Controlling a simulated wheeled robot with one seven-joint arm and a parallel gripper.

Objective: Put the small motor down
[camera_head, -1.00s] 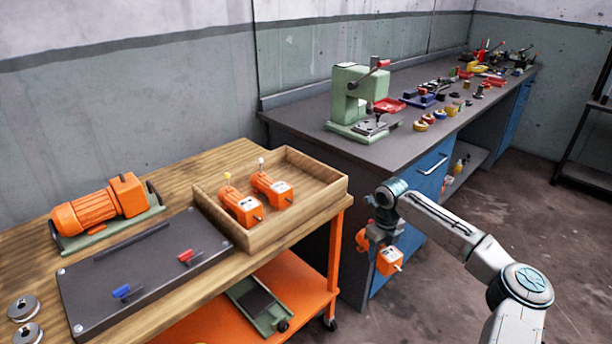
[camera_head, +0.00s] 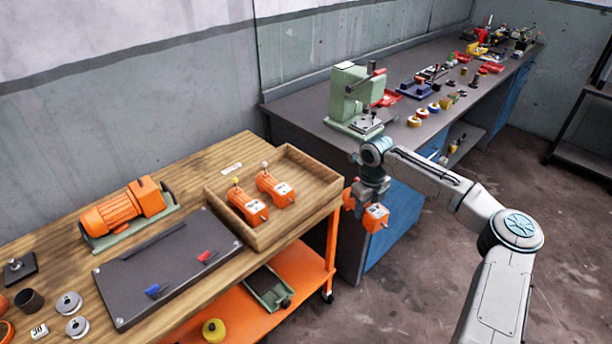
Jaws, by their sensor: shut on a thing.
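The small motor (camera_head: 375,218) is an orange block with a pale label on its face. My gripper (camera_head: 366,195) is shut on it and holds it in the air, just right of the wooden cart's end and in front of the grey bench. The fingers are small in view and partly hidden by the wrist and the motor. Two similar orange motors, a left one (camera_head: 246,206) and a right one (camera_head: 275,189), stand in the wooden tray (camera_head: 327,197) on the cart. The right part of the tray floor is bare.
The wooden cart top (camera_head: 190,177) also carries a large orange motor (camera_head: 124,208) and a dark plate (camera_head: 130,296) with blue and red clamps. A green press (camera_head: 350,100) and several small parts stand on the grey bench (camera_head: 300,112). The tray's raised walls face my gripper.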

